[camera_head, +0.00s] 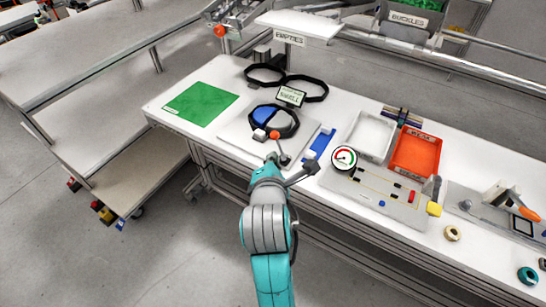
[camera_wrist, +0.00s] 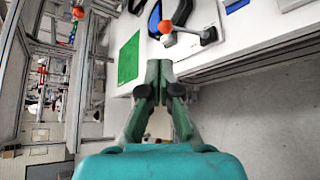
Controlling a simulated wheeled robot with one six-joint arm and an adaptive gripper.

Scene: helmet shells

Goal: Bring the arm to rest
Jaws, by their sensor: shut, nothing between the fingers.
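My gripper (camera_wrist: 160,68) shows in the wrist view with its green fingers meeting at the tips, shut and empty. In the head view my arm reaches from the bottom up to the front edge of the white workbench (camera_head: 225,80); the fingertips are hard to make out there. In the wrist view the fingers point at the bench edge. A clamp with an orange knob (camera_wrist: 165,27) lies just beyond them, and the same knob (camera_head: 275,135) shows in the head view. I cannot tell from these views how far the fingertips are from the clamp.
A black ring with a blue insert (camera_head: 263,115) sits behind the clamp. A green mat (camera_head: 201,104) lies left, two black rings behind. A white tray (camera_head: 371,135), an orange tray (camera_head: 416,153) and a round gauge (camera_head: 344,158) stand right. Floor before the bench is clear.

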